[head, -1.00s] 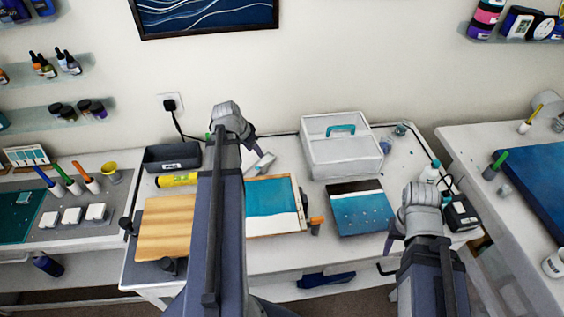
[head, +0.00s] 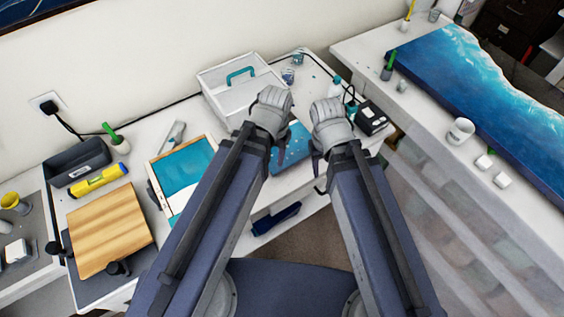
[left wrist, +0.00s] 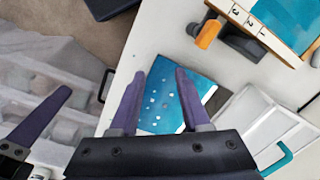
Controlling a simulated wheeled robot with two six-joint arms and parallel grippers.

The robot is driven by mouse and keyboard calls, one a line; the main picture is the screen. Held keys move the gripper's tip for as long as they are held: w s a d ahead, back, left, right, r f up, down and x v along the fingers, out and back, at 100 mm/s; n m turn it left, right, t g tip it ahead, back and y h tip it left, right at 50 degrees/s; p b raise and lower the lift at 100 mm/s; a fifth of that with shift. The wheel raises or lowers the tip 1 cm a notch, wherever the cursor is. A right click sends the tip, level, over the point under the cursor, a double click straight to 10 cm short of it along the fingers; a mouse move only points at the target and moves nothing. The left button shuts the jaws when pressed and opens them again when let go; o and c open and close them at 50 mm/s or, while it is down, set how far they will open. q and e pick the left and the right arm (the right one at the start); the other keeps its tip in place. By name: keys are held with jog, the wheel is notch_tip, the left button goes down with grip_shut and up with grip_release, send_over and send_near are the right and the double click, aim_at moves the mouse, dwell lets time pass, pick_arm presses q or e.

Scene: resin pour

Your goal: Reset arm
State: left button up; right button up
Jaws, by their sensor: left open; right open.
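My left gripper (left wrist: 160,72) is open and empty. Its two purple fingers point over a blue panel with pale specks (left wrist: 168,95) in the left wrist view. In the head view this panel (head: 292,147) is partly hidden by my left wrist. My right gripper (head: 317,165) is beside the left one, at the table's front side. Its fingers are mostly hidden behind the wrist, and one purple finger shows at the left of the left wrist view. I see nothing held in it.
A white box with a teal handle (head: 235,88) stands behind my left wrist. A framed teal panel (head: 180,175), a wooden board (head: 108,230) and a yellow tube (head: 98,181) lie left. A black device (head: 370,118) is right.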

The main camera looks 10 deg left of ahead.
pick_arm(q)
jog(key=s+d, duration=0.2)
jog(key=d, duration=0.1)
jog(key=shift+s+y, duration=0.2)
jog(key=shift+y, duration=0.2)
jog(key=shift+f, duration=0.1)
notch_tip(320, 180, down, 5)
jog(key=b, duration=0.5)
jog(key=shift+f, duration=0.15)
